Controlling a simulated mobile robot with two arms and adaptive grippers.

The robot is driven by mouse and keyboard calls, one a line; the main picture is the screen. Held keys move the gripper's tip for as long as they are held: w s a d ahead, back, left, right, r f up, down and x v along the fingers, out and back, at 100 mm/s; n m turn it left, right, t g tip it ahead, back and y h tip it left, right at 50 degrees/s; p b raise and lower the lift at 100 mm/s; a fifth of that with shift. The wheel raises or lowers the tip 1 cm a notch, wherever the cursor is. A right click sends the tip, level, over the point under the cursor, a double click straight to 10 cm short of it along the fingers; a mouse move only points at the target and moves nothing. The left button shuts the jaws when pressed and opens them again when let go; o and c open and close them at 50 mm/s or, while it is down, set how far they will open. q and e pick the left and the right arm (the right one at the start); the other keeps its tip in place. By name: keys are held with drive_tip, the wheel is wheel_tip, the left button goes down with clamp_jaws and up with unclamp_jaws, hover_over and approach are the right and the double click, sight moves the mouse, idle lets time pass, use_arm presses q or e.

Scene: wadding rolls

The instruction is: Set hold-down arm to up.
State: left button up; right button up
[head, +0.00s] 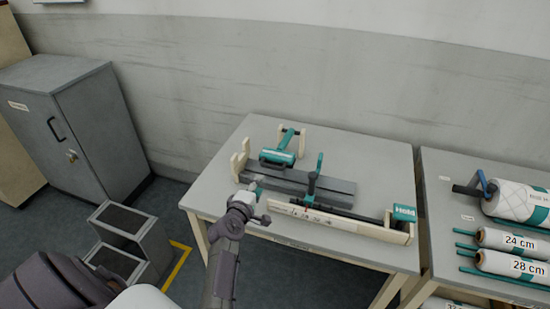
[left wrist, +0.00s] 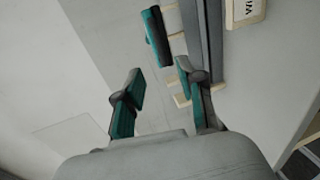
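A winding fixture with a cream ruled rail (head: 330,219) and a long grey bed (head: 325,188) stands on the table. A dark post with a thin teal lever (head: 319,164) stands on the bed. My left gripper (head: 255,190) is at the table's front left, before the fixture. In the left wrist view, its fingers (left wrist: 160,73) are apart and empty, with a teal part (left wrist: 157,36) beyond them. My right gripper is not in view.
The grey table (head: 245,135) has bare room behind and left of the fixture. A second table at right holds a large white roll (head: 515,201) and labelled smaller rolls (head: 507,240). A grey cabinet (head: 75,125) and open-topped bins (head: 122,220) stand at left.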

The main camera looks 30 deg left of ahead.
sight(272, 168)
use_arm(q)
drive_tip(key=b+x, duration=0.2)
drive_tip(key=x, duration=0.2)
drive_tip(key=b+x, duration=0.3)
drive_tip(key=x, duration=0.1)
drive_tip(key=b+x, duration=0.2)
drive_tip(key=x, duration=0.2)
drive_tip(key=shift+w+d+f+b, duration=0.25)
drive_tip(key=shift+d+b, duration=0.05)
drive_tip(key=shift+b, duration=0.1)
drive_tip(key=shift+w+a, duration=0.15)
drive_tip(key=shift+w, duration=0.15)
drive_tip(key=shift+c, duration=0.2)
clamp_jaws()
